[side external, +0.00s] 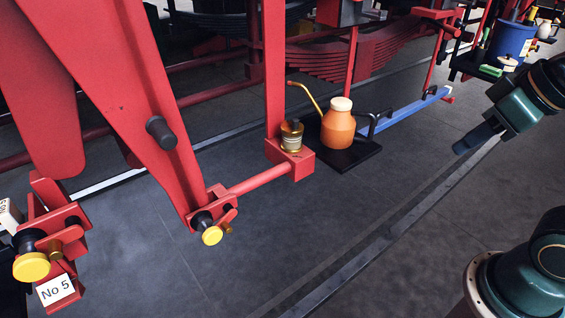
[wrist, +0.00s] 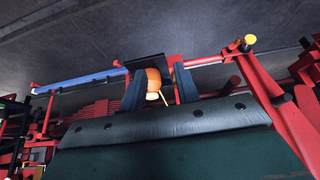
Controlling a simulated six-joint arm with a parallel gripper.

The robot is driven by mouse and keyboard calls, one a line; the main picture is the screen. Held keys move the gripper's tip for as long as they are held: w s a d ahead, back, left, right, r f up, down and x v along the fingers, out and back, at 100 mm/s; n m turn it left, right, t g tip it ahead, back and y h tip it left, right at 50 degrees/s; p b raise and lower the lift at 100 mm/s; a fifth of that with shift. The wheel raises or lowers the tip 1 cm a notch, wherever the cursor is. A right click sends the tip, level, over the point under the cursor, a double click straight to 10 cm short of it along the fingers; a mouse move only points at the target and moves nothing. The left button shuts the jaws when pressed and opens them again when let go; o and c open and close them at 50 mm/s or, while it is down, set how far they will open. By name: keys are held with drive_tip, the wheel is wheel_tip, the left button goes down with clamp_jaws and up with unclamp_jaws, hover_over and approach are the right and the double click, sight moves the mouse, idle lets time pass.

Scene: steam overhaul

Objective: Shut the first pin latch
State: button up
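A pin latch with a yellow knob (side external: 212,235) sits at the foot of a slanting red lever, near the middle of the side view. A small brass pin hangs beside it. A second yellow-knobbed latch (side external: 31,266) is at the lower left, above a "No 5" tag (side external: 56,289). I cannot tell which is the first latch, or whether either is shut. One yellow knob (wrist: 249,40) shows at the upper right of the wrist view. My gripper (side external: 462,148) is at the far right, well away from both latches. Its fingers (wrist: 159,88) are apart and appear empty.
An orange oil can (side external: 338,126) stands on a black tray (side external: 350,158) beside a red bracket with a brass cup (side external: 291,136). A blue bar (side external: 405,110) extends behind. A blue bucket (side external: 510,40) is at the upper right. The floor (side external: 310,220) between is clear.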

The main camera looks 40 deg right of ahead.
drive_tip(key=w+a+f+n+t+h, duration=0.1)
drive_tip(key=w+a+f, duration=0.25)
drive_tip(key=w, duration=0.45)
drive_tip(key=w+a+f+h, duration=0.2)
drive_tip(key=w+f, duration=0.2)
drive_tip(key=w, duration=0.4)
drive_tip(key=w+a+f+n+t+h, duration=0.1)
drive_tip(key=w+a+f, duration=0.2)
drive_tip(key=w, duration=0.4)
drive_tip(key=n+t+y, duration=0.4)
drive_tip(key=n+t, duration=0.3)
drive_tip(key=n, duration=0.4)
approach(229, 232)
drive_tip(key=x, duration=0.6)
drive_tip(key=shift+w, duration=0.1)
